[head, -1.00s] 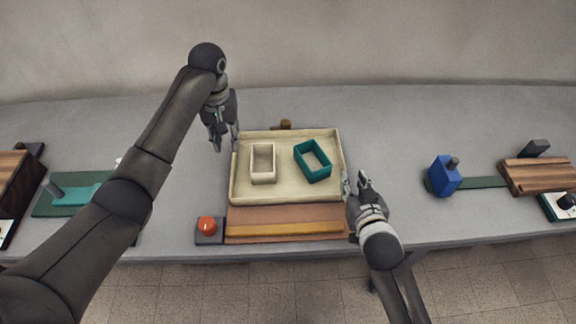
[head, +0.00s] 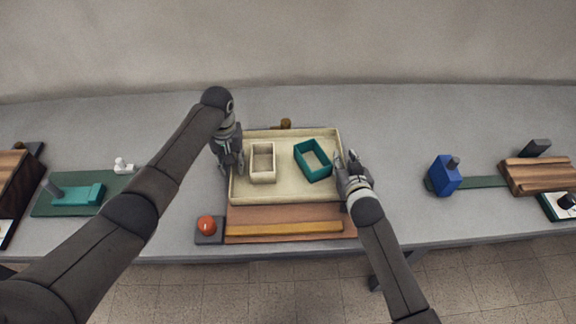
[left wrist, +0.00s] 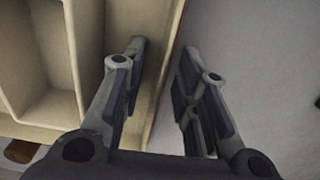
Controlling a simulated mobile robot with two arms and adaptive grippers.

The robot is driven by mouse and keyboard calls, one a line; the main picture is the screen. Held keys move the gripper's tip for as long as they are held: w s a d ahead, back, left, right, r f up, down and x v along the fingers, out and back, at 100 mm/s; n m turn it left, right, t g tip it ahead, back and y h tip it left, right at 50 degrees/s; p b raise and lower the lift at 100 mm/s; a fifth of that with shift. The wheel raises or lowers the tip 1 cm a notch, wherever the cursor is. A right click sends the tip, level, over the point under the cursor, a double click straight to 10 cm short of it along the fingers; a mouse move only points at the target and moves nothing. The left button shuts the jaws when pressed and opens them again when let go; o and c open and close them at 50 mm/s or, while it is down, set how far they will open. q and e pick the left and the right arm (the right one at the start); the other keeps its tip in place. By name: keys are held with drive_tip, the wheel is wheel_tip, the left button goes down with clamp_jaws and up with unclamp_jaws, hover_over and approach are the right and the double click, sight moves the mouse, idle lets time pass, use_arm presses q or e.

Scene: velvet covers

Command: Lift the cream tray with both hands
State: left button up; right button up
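The cream tray (head: 290,195) lies on the table in the head view, holding an open cream box (head: 263,178) and an open teal box (head: 314,174). My left gripper (head: 231,165) is at the tray's left wall. In the left wrist view my left gripper (left wrist: 160,75) is open, one finger inside the tray wall (left wrist: 171,35) and one outside, with a gap showing. My right gripper (head: 346,160) is at the tray's right wall with its fingers apart, seemingly one on each side of the wall. The wall between them is partly hidden.
A brown board with a yellow strip (head: 285,228) lies in front of the tray. A red ball-shaped knob on a grey base (head: 207,225) is at its left. A blue block (head: 444,176) stands right, a teal piece (head: 78,195) left. The table behind the tray is mostly clear.

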use_arm(q)
drive_tip(key=shift+c, duration=0.4)
use_arm(e)
drive_tip(key=shift+c, duration=0.4)
use_arm(q)
clamp_jaws()
use_arm(e)
clamp_jaws()
use_arm(q)
drive_tip(key=shift+r, duration=0.1)
use_arm(e)
drive_tip(key=shift+r, duration=0.15)
